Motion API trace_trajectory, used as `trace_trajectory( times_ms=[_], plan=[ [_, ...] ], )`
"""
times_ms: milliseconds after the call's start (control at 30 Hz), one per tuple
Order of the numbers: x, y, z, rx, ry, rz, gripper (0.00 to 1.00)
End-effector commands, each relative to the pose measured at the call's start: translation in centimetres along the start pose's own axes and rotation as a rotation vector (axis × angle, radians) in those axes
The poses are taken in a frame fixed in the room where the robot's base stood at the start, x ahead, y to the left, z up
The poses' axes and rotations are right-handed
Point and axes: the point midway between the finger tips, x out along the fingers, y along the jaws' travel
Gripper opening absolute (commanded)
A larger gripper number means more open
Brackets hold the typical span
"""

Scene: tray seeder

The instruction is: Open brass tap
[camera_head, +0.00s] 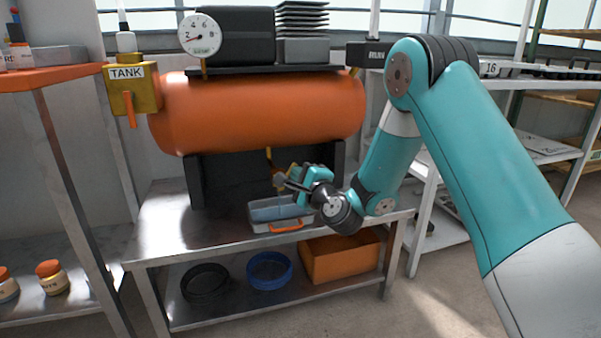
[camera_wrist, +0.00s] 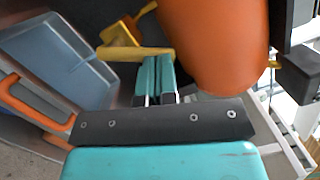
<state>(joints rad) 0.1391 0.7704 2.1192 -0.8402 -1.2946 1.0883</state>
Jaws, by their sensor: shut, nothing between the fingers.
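The brass tap shows in the wrist view as a yellow bar (camera_wrist: 122,53) with a yellow-orange part (camera_wrist: 122,28) behind it. In the head view a bit of its brass (camera_head: 268,155) shows under the orange tank; the rest is mostly hidden by my gripper (camera_head: 288,184). My gripper (camera_wrist: 157,60) is shut and empty, its fingertips at the right end of the bar. I cannot tell if they touch. A pale streak runs from the tap towards the grey tray (camera_head: 262,228), which looks blue inside and has an orange handle (camera_wrist: 35,108).
The orange tank (camera_head: 250,110) hangs close above my gripper, beside it in the wrist view. A brass block (camera_head: 148,92) labelled TANK with an orange lever is at its left. The steel bench (camera_head: 185,235) is clear left of the tray; rings and an orange bin (camera_head: 338,262) sit below.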

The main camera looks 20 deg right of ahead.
Motion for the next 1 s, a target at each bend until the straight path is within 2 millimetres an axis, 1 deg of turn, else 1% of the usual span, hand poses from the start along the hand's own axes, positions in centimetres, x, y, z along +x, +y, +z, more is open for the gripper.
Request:
trace_trajectory(
  times_ms=[1000],
  plan=[
    [0.22,-0.40,0.98,-0.181,-0.001,0.036,0.00]
  ],
)
